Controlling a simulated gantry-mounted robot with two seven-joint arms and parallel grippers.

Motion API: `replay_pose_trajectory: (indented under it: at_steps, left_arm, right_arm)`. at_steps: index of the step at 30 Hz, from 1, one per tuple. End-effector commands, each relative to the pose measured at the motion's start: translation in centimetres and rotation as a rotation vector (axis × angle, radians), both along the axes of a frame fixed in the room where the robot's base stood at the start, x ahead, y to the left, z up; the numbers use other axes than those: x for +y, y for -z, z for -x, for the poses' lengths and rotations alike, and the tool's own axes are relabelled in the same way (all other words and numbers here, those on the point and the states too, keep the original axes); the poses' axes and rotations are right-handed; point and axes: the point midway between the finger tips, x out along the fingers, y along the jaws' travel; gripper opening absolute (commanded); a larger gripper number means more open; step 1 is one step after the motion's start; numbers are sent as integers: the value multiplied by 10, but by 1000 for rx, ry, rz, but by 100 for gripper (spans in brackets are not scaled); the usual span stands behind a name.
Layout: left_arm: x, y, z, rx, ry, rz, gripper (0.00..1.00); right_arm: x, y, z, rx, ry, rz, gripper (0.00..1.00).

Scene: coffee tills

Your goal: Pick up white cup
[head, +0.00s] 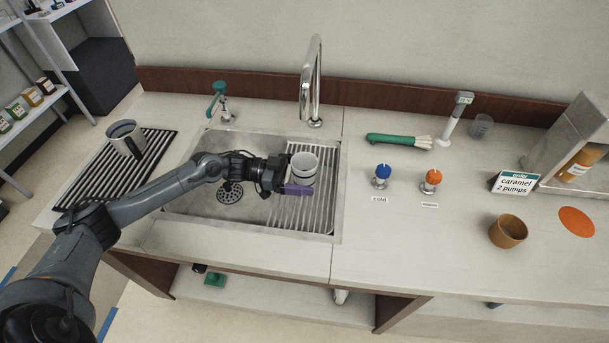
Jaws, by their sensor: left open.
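A small white cup (304,165) stands upright on the ribbed rack (318,217) at the right side of the sink. My left gripper (301,179) reaches in from the left and is open at the cup, with a purple finger in front of the cup's lower part. The far finger is mostly hidden, so I cannot tell whether the fingers touch the cup. My right gripper is out of view.
The sink basin (215,200) has a drain, with a tall chrome faucet (311,85) behind. Blue and orange knobs, a green brush and a brown cup (508,231) are at the right.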

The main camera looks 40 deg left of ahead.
Motion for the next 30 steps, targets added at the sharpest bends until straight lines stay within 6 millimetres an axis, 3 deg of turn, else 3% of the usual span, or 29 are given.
replay_pose_trajectory:
  at_steps: [5, 13, 24, 30]
  left_arm:
    - [-13, -1, -9, -1, 0, 0, 92]
    - [-15, 0, -9, 1, -1, -1, 92]
    - [-14, 0, -9, 1, -1, -1, 35]
    - [-14, 0, -9, 0, -1, -1, 34]
  right_arm:
    - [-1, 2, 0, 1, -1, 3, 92]
    - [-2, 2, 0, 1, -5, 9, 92]
    - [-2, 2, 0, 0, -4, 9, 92]
    - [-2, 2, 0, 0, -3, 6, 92]
